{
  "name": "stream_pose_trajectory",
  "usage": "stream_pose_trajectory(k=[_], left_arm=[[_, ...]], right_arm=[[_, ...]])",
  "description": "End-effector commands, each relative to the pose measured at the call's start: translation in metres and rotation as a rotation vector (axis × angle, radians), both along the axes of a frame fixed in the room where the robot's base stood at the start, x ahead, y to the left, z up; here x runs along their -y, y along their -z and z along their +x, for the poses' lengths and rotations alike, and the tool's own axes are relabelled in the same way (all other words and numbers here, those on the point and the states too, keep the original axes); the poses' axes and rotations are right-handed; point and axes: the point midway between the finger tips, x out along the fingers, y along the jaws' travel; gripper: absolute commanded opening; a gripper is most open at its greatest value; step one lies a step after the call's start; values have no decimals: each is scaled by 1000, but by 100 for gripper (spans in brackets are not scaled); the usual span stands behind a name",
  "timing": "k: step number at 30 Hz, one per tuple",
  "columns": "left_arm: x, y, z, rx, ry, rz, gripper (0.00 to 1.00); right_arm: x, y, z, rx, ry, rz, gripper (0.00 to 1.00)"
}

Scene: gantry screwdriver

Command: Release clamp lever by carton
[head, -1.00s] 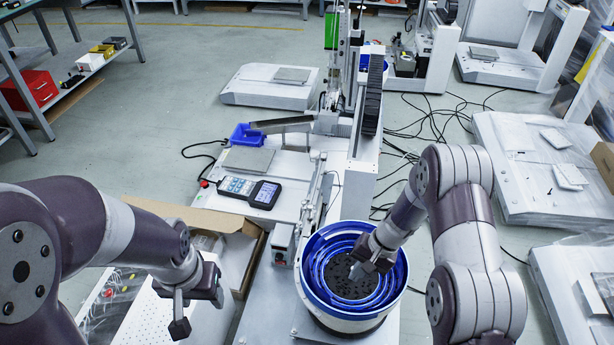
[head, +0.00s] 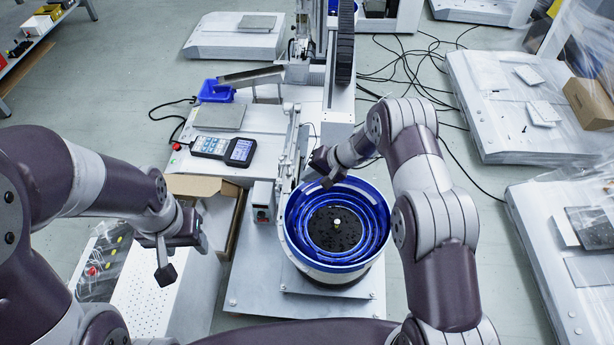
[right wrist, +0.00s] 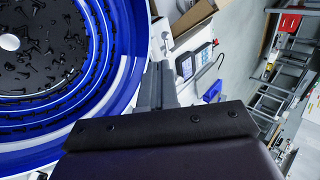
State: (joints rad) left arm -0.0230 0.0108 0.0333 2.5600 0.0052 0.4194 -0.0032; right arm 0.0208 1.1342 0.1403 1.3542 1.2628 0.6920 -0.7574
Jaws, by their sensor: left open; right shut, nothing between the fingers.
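The open cardboard carton (head: 196,186) is in the head view beside the machine base, left of the blue bowl feeder (head: 337,228). A small grey control box (head: 263,202) stands between carton and bowl. I cannot clearly make out a clamp lever. My left gripper (head: 182,259) is open and empty, in front of the carton and above the white perforated surface. My right gripper (head: 323,178) is shut and empty above the bowl's far rim, apart from the carton. In the right wrist view, its fingers (right wrist: 158,86) show beside the bowl's blue wall (right wrist: 128,60).
A handheld meter (head: 224,149), a grey plate (head: 219,117) and a blue tray (head: 215,91) are on the machine table. Cables (head: 425,75) lie on the floor at the right.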

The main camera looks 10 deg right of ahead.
Motion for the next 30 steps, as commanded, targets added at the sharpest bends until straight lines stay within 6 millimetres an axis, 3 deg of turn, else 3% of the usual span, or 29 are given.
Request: stream_pose_trajectory(k=[1,6,12,18,30], left_arm=[[0,10,0,0,0,0,55],[0,25,0,0,0,0,55],[0,41,0,0,0,0,55],[0,47,0,0,0,0,55],[0,47,0,0,0,0,55]], right_arm=[[-7,15,2,0,-1,0,0],[-30,44,10,-1,-2,0,0],[-54,67,20,1,0,0,0],[-67,75,25,0,0,0,0],[-69,75,25,0,2,0,0]])
